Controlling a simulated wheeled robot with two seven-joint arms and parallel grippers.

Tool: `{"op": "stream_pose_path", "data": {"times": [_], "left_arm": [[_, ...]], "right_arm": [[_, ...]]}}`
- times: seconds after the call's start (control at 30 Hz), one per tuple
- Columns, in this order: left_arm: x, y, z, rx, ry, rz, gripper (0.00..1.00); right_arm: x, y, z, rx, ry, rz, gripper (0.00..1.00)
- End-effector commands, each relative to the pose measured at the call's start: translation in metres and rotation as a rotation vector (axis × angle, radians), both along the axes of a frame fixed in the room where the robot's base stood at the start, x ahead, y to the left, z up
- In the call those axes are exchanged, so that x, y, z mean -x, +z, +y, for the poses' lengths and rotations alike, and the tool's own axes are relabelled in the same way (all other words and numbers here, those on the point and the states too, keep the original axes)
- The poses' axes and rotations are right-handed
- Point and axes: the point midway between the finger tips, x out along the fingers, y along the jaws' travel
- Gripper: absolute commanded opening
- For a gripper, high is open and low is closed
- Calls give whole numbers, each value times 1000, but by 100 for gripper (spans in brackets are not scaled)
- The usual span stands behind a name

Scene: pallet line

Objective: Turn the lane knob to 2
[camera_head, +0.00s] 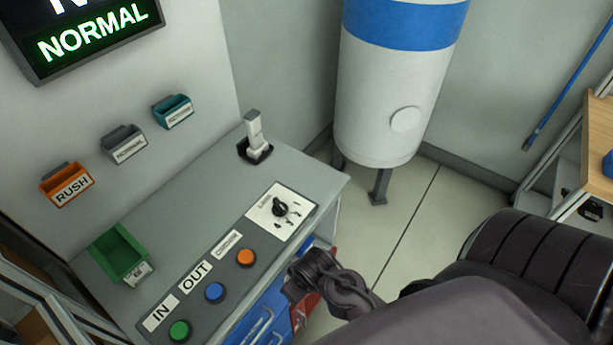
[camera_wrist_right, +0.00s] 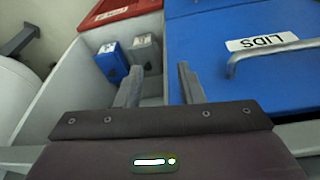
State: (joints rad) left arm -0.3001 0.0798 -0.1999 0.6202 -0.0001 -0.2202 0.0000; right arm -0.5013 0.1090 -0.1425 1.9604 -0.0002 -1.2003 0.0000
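The lane knob (camera_head: 280,208) is a black knob on a white plate (camera_head: 262,215) at the right end of the grey console panel. The markings around it are too small to read, so I cannot tell which number it points at. My right arm comes in from the lower right of the head view, and its dark end (camera_head: 318,280) is in front of the console's front edge, below the knob and apart from it. In the right wrist view my right gripper (camera_wrist_right: 158,82) has its two fingers apart with nothing between them. My left gripper is not in view.
Orange (camera_head: 246,257), blue (camera_head: 215,291) and green (camera_head: 180,330) buttons line the panel left of the knob. A grey-white handle (camera_head: 254,135) stands behind it. A blue LIDS front (camera_wrist_right: 245,85) with a bar handle (camera_wrist_right: 275,52) is near my right gripper. A white tank (camera_head: 390,90) stands behind.

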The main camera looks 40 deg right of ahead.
Motion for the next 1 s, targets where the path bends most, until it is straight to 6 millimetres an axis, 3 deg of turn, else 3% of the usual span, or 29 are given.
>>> {"op": "stream_pose_path", "data": {"times": [0.1,0.53,0.73,1.0], "left_arm": [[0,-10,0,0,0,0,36],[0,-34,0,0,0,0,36],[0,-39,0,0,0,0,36],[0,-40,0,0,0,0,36]], "right_arm": [[3,-28,0,1,1,9,35],[15,-109,-1,3,5,29,35],[20,-129,-2,3,6,34,35],[22,-135,-2,3,6,35,35]]}}
